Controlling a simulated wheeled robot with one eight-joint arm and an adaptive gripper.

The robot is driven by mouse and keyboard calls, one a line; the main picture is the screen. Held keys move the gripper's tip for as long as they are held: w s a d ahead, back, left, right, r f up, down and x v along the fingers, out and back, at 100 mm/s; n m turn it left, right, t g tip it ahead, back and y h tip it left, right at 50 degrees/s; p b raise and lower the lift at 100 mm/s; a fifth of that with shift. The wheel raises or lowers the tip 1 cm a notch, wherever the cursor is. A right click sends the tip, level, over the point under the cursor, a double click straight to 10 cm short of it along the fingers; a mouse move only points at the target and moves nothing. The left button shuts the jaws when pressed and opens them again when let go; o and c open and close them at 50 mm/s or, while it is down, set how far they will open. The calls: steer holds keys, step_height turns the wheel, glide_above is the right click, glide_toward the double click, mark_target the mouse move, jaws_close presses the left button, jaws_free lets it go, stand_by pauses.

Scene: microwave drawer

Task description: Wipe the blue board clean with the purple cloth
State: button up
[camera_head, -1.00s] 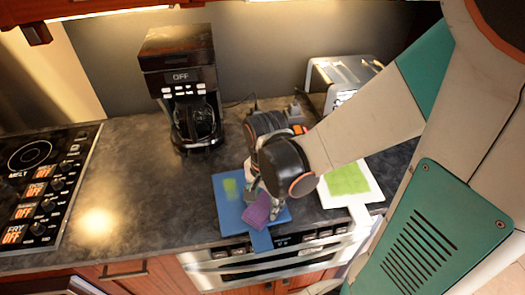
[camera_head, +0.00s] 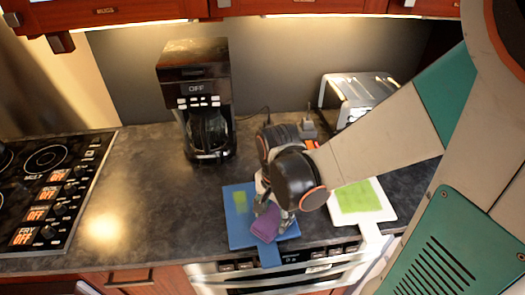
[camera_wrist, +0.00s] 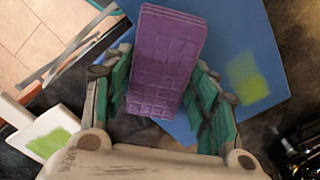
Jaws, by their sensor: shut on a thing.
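The blue board (camera_head: 238,229) lies on the counter near its front edge, its handle over the edge. A yellow-green patch (camera_head: 240,202) is on the board's left part; it also shows in the wrist view (camera_wrist: 247,79). My gripper (camera_head: 274,207) is over the board's right part, shut on the purple cloth (camera_head: 265,223). In the wrist view the cloth (camera_wrist: 166,60) is a folded block between the green fingers, over the board. I cannot tell whether the cloth touches the board. My arm hides part of the board's right side.
A white board (camera_head: 389,211) with a green patch (camera_head: 358,196) lies to the right. A coffee maker (camera_head: 194,80) stands behind to the left, and a toaster (camera_head: 340,88) at the back right. A cooktop (camera_head: 85,171) is at the left. The counter between the cooktop and the blue board is clear.

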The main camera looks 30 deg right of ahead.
mark_target(254, 229)
steer(key=shift+w+d+f+b, duration=0.1)
steer(key=shift+w+d+b, duration=0.35)
steer(key=shift+w, duration=1.65)
steer(key=shift+w+d+r+b, duration=0.1)
steer(key=shift+w+d+b, duration=0.35)
steer(key=shift+w, duration=1.65)
steer(key=shift+w+d+f+b, duration=0.15)
steer(key=shift+w+d, duration=0.55)
steer(key=shift+w, duration=1.4)
steer(key=shift+w+a, duration=0.25)
steer(key=shift+a, duration=0.45)
steer(key=shift+w+a, duration=0.25)
steer(key=shift+a, duration=0.45)
steer(key=shift+s+a+p, duration=0.25)
steer(key=shift+s+a, duration=0.4)
steer(key=shift+s, duration=1.95)
steer(key=shift+s+a+p, duration=0.2)
steer(key=shift+s+a, duration=0.4)
steer(key=shift+s, duration=2)
steer(key=shift+s+a+p, duration=0.25)
steer(key=shift+s+a, duration=0.4)
steer(key=shift+s, duration=1.95)
steer(key=shift+w+a, duration=0.2)
steer(key=shift+a, duration=0.55)
steer(key=shift+w+a, duration=0.2)
steer(key=shift+a, duration=0.5)
steer(key=shift+w+d+b, duration=0.25)
steer(key=shift+w+b, duration=0.15)
steer(key=shift+w, duration=0.85)
